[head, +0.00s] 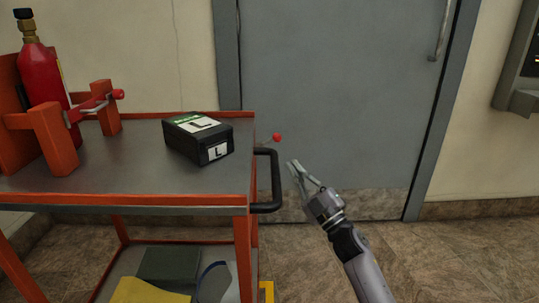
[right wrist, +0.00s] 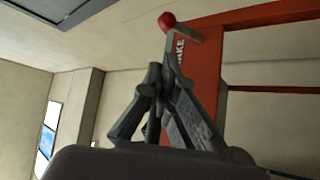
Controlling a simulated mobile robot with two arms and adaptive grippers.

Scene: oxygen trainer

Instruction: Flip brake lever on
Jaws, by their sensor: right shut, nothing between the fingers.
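The brake lever (head: 277,137) shows as a red ball knob on a thin rod at the right end of the orange cart (head: 180,199), just beyond its black handle. In the right wrist view the red knob (right wrist: 167,20) stands above the fingers, beside an orange post with partly hidden lettering ending in "AKE". My right gripper (head: 295,165) is shut and empty, to the right of the cart handle and lower in the picture than the knob. In the right wrist view its fingers (right wrist: 165,75) are together, apparently apart from the knob. My left gripper is out of view.
The black push handle (head: 268,180) sticks out from the cart. A black box marked L (head: 199,137) and a red cylinder (head: 43,72) in an orange rack are on top. A grey door (head: 335,80) stands behind.

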